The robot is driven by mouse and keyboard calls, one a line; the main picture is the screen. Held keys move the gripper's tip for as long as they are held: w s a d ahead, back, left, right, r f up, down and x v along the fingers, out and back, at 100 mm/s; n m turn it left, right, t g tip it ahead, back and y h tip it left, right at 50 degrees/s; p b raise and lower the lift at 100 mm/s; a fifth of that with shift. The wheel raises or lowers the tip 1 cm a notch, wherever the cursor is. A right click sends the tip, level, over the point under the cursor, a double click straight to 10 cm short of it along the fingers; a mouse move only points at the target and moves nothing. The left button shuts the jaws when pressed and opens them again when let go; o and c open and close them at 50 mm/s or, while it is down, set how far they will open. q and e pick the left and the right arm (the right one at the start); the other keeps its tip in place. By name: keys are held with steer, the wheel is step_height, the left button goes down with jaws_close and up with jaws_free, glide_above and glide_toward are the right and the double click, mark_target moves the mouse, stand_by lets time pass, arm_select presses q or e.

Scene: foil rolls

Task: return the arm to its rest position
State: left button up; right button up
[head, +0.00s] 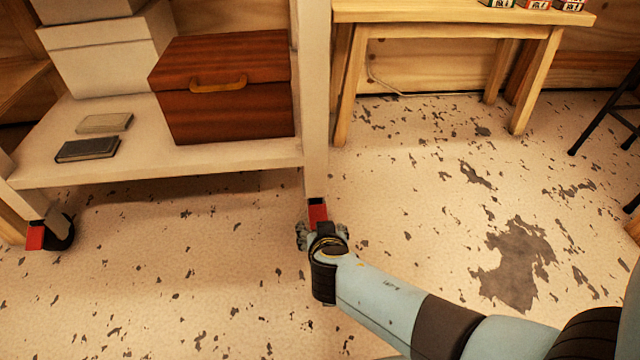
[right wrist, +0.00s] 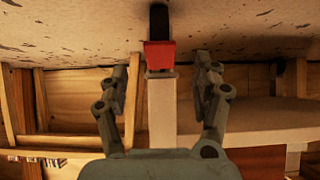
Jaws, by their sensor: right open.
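My right arm (head: 385,305) reaches in from the lower right of the head view, low over the floor. My right gripper (head: 320,232) is at the foot of the white shelf's front right post, mostly hidden behind my own wrist. In the right wrist view the right gripper (right wrist: 160,78) has its two fingers spread wide with nothing held between them. The white post (right wrist: 162,108) and its red caster bracket (right wrist: 159,55) show in the gap beyond the fingers; contact cannot be told. My left gripper is not in view.
The white shelf (head: 235,168) carries a brown wooden box (head: 222,115), white boxes (head: 110,62) and two small books (head: 88,149). A wooden table (head: 440,14) with several small cartons (head: 535,4) stands at the back right. Floor (head: 180,300) left of my arm is clear.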

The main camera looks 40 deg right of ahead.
steer(key=shift+v, duration=1.25)
